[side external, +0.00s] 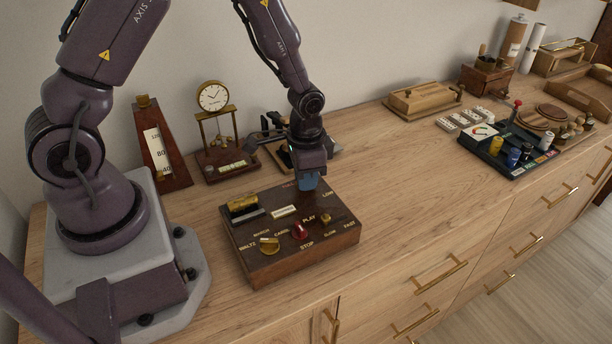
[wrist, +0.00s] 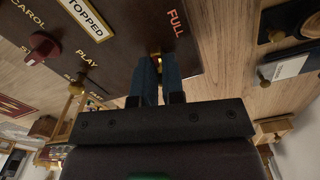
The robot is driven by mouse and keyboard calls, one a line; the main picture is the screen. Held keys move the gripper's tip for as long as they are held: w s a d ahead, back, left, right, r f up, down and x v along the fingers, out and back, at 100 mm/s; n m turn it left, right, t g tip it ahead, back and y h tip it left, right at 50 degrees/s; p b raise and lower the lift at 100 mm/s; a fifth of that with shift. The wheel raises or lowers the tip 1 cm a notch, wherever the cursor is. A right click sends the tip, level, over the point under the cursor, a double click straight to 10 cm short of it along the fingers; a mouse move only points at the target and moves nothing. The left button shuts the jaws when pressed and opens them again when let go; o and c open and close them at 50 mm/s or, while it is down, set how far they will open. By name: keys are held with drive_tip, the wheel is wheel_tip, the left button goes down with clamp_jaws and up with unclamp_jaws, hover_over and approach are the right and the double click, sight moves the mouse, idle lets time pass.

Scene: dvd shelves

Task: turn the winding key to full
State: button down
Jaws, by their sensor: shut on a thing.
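The dark wooden music box (side external: 283,262) sits on the wooden counter in the side view, with a red knob (side external: 300,231), a brass knob (side external: 269,244) and a brass cylinder (side external: 243,203) on its top. My gripper (side external: 307,184) points down at the box's back right part. In the wrist view, its blue fingers (wrist: 158,66) are shut on the winding key, next to the FULL label (wrist: 175,23). Only a sliver of brass shows between the fingertips; the rest of the key is hidden, and I cannot tell its angle. A STOPPED plate (wrist: 86,17) lies on the panel.
A clock (side external: 212,97) on a stand and a metronome (side external: 164,150) stand behind the box, near the wall. The counter between box and tray is clear.

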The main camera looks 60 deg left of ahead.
drive_tip(key=m, duration=0.4)
drive_tip(key=shift+m, duration=0.3)
drive_tip(key=m, duration=0.4)
drive_tip(key=shift+m, duration=0.3)
drive_tip(key=c, duration=1.2)
unclamp_jaws()
wheel_tip(320, 180, up, 13)
